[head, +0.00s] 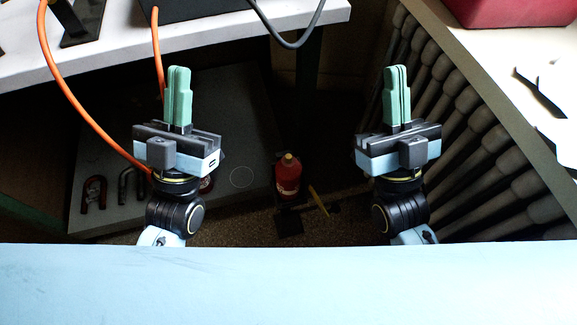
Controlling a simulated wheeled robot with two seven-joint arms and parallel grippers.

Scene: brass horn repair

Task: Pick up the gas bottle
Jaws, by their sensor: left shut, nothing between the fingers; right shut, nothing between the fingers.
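A red bottle (288,177) with a yellowish top and a pale label stands upright low down, between my two arms; it looks like the gas bottle. My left gripper (179,72) is shut and empty, raised to the left of the bottle and apart from it. My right gripper (395,72) is shut and empty, raised to the right of it and also apart. Another small red item (206,185) is mostly hidden behind my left gripper, so I cannot tell what it is.
A white tabletop (215,35) with orange hoses (67,95) hanging from it spans the upper left. A grey board (240,115) with horseshoe-shaped pieces (94,193) lies below. A yellow-handled tool (318,201) lies beside the bottle.

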